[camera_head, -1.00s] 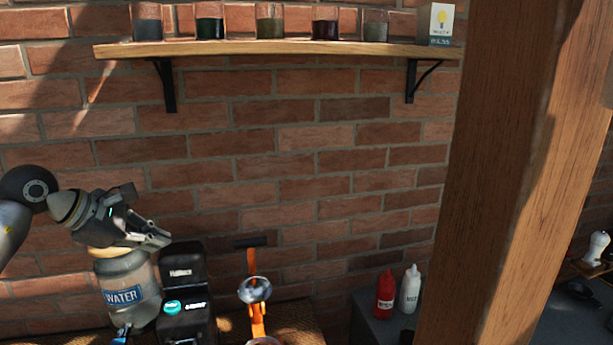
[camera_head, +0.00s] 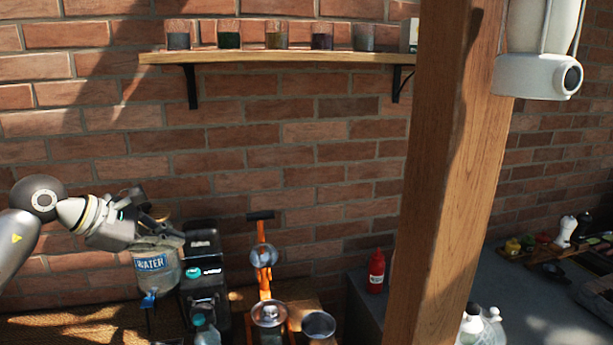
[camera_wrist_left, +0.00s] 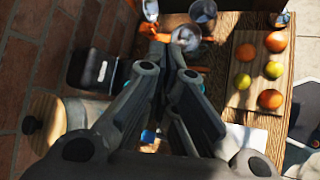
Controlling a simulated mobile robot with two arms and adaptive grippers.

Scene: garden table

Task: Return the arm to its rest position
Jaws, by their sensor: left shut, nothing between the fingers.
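My left arm comes in from the left edge of the head view, and its gripper (camera_head: 168,230) is in front of the water dispenser (camera_head: 158,272), by its top. In the left wrist view the two fingers (camera_wrist_left: 170,62) come close together at their tips with nothing between them, so the gripper is shut and empty. Below the fingers I see a wooden table top with several objects. My right arm and gripper are not in view.
A black machine (camera_head: 203,270) and an orange press (camera_head: 264,257) stand right of the dispenser. A wooden post (camera_head: 440,180) rises on the right. A shelf (camera_head: 280,57) with jars hangs above. Several fruits lie on a board (camera_wrist_left: 243,97) in the wrist view.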

